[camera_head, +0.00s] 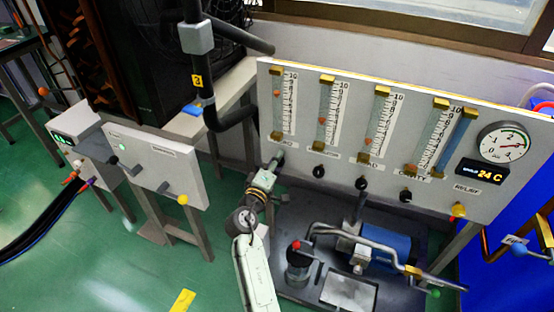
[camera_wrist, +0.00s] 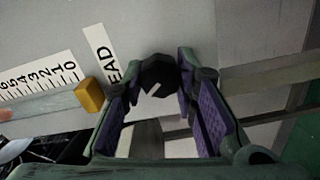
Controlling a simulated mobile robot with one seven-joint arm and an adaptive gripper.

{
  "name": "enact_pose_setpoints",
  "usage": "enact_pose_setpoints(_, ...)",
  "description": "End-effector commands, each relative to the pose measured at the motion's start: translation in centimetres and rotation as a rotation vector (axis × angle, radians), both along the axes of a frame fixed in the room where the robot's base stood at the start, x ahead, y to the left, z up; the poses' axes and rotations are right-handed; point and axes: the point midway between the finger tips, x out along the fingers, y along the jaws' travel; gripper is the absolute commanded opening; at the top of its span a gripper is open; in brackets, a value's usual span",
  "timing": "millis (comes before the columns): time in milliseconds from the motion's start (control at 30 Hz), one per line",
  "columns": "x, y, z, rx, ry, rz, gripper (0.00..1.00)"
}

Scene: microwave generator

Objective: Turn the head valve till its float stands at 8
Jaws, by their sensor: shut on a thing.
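The head valve is a dark round knob (camera_wrist: 158,75) with a pale pointer line, in the middle of the wrist view beside a label reading "EAD" (camera_wrist: 104,55). My gripper (camera_wrist: 160,88) has its purple-padded fingers shut on it. In the head view my gripper (camera_head: 276,160) reaches the panel below the leftmost gauge and hides the knob. That gauge's orange float (camera_head: 277,95) stands around 7, by a rough reading. In the wrist view the orange float (camera_wrist: 5,114) is at the left edge, somewhat past the 6 mark, partly cut off.
The grey panel (camera_head: 345,78) carries several gauges. Black knobs (camera_head: 361,184) sit to the right of my gripper, with a yellow knob (camera_head: 457,211) under "RELIEF". A pump with a blue motor (camera_head: 388,247) stands below. A black pipe (camera_head: 226,117) runs close on the left.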

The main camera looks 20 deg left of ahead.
Motion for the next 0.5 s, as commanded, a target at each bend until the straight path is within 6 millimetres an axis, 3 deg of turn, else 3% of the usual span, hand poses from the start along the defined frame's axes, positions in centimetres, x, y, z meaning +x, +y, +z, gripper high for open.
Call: enact_pose_setpoints(500, 0.00, 0.06, 0.00, -0.043, 0.001, 0.002, 0.00)
